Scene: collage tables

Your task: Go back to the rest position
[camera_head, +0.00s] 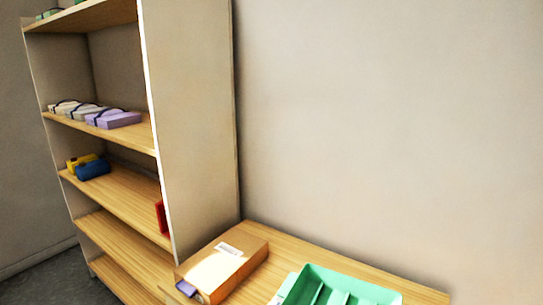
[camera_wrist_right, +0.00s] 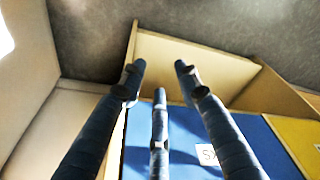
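My right gripper (camera_wrist_right: 159,74) shows in the right wrist view. Its dark blue-grey fingers are spread apart with nothing between them, so it is open and empty. Behind the fingers is a pale wooden box-like structure (camera_wrist_right: 185,55) with a blue panel (camera_wrist_right: 265,155) that bears a white label, partly hidden by the fingers. I cannot tell whether the fingers touch it. Neither of my grippers is in the head view, and my left gripper is in no view.
In the head view a shelf unit (camera_head: 190,120) stands at the left, holding purple boxes (camera_head: 113,119) and a blue item (camera_head: 92,169). A wooden table (camera_head: 300,254) beside it bears a cardboard box (camera_head: 228,262) and a green tray (camera_head: 330,272). A yellow panel (camera_wrist_right: 300,140) shows in the wrist view.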

